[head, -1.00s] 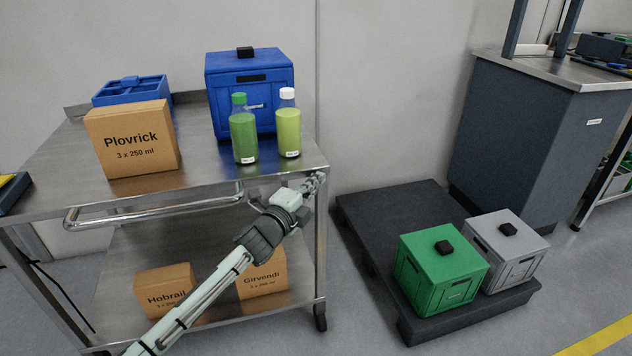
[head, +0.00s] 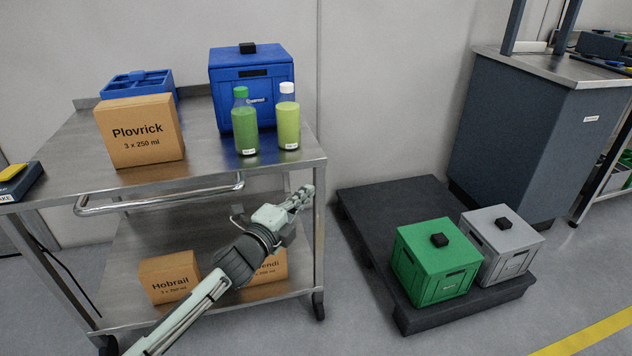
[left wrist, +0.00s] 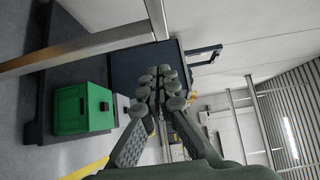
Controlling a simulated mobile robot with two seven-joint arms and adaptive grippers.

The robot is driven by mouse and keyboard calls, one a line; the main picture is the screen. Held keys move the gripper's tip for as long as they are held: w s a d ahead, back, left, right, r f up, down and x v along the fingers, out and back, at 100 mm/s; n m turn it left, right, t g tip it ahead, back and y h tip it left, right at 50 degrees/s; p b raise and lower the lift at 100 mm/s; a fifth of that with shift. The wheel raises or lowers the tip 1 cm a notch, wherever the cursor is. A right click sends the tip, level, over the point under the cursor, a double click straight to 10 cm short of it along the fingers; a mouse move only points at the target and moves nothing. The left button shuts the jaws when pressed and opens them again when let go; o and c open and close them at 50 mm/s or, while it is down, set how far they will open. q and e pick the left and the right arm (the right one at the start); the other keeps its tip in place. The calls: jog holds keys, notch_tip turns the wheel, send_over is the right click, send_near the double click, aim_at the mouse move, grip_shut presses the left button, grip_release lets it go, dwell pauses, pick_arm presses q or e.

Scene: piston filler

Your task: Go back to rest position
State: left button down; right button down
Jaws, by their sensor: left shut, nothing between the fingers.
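My left gripper (head: 304,196) is in front of the steel cart (head: 205,184), just below its top and near its right front leg. Its fingers are closed together with nothing between them. In the left wrist view the fingers (left wrist: 163,85) also show shut and empty. My right gripper is in neither current view.
The cart top holds a Plovrick box (head: 140,132), a blue crate (head: 135,80), a lidded blue box (head: 250,72) and two green bottles (head: 244,125) (head: 289,120). Boxes stand on its lower shelf. Right, a dark pallet (head: 395,205) bears green (head: 437,268) and grey (head: 505,245) boxes.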

pick_arm(q)
jog(key=s+a+f+n+g+y, duration=0.6)
jog(key=s+a+f+n+y, duration=0.2)
jog(key=s+a+f+n, duration=0.8)
jog(key=s+a+f+n+g, duration=0.2)
jog(key=s+f, duration=0.1)
jog(key=s, duration=0.4)
jog(key=s+a+f+n+g+y, duration=0.1)
jog(key=s+f+n+g, duration=0.1)
jog(key=s+f, duration=0.2)
jog(key=s+a+f+n+g+p, duration=0.1)
jog(key=s+a+f+g, duration=0.1)
jog(key=s, duration=0.9)
jog(key=shift+a+f+n+g+y, duration=0.3)
jog(key=shift+f+n+g, duration=0.15)
jog(key=shift+f, duration=0.2)
pick_arm(e)
jog(key=shift+a+x, duration=0.25)
jog(key=shift+x, duration=0.95)
jog(key=shift+a+f, duration=0.1)
